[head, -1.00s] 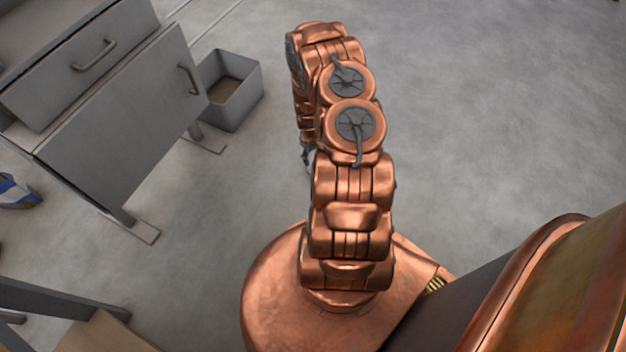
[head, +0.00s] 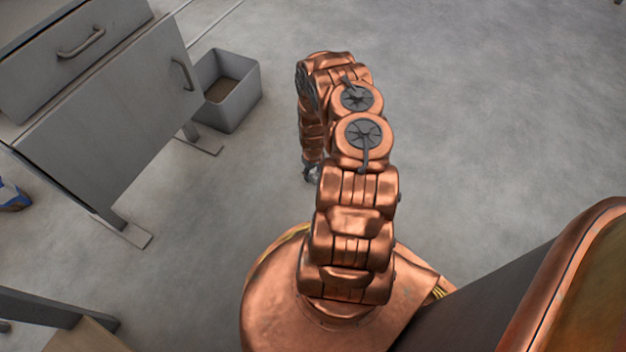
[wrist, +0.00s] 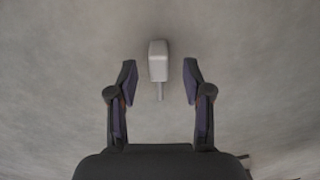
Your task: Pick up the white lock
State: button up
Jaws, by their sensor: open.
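The white lock (wrist: 158,62) shows in the wrist view as a pale block with a thin grey stem pointing down the picture. It lies on the grey floor, a little beyond the fingertips and roughly centred between them. My gripper (wrist: 160,80) is open, with its two dark fingers apart and nothing held. The stem reaches into the gap between the fingers; how far above the floor the fingers are, I cannot tell. In the head view my gripper (head: 311,172) is mostly hidden behind my arm, and the lock is not visible there.
A grey cabinet (head: 105,120) with handles stands at the left in the head view. An open grey bin (head: 228,95) is on the floor beside it. The floor to the right of my arm is clear.

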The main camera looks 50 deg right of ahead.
jog(key=shift+d+f+b, duration=0.1)
jog(key=shift+f+b, duration=0.6)
jog(key=shift+f, duration=0.7)
grip_shut()
